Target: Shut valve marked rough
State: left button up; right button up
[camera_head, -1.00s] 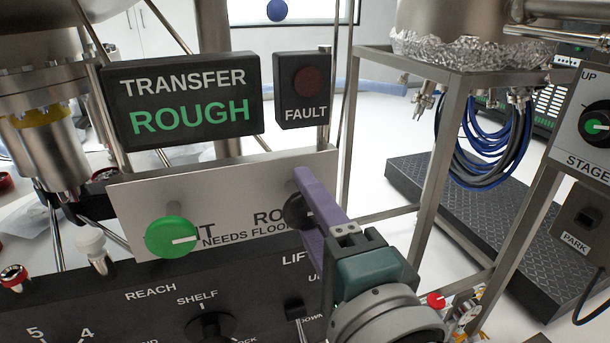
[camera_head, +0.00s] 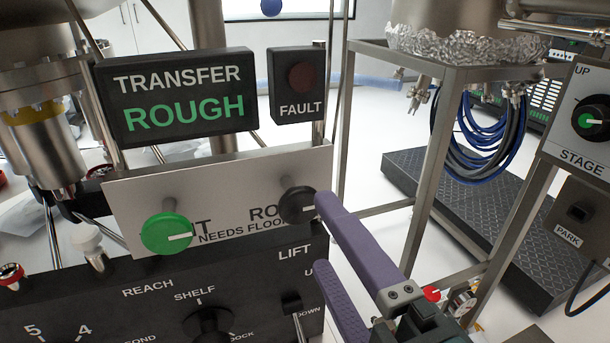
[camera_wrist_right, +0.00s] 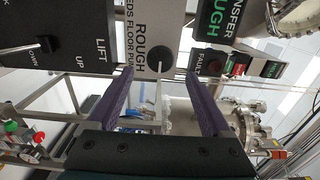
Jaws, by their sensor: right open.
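The black knob of the rough valve (camera_head: 297,204) sticks out from a pale panel (camera_head: 130,200), beside a partly covered label starting "RO". In the right wrist view the open fingers (camera_wrist_right: 160,76) lie to either side of the knob. My left gripper is not in view.
A green knob (camera_head: 167,233) stands left on the same panel. Above it are a TRANSFER ROUGH sign (camera_head: 180,98) and a dark FAULT lamp (camera_head: 298,85). A black panel (camera_head: 120,290) with SHELF knob and LIFT lever (camera_head: 296,312) lies below. A metal frame (camera_head: 440,150) stands right.

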jog(key=v, duration=0.3)
jog(key=shift+r, duration=0.1)
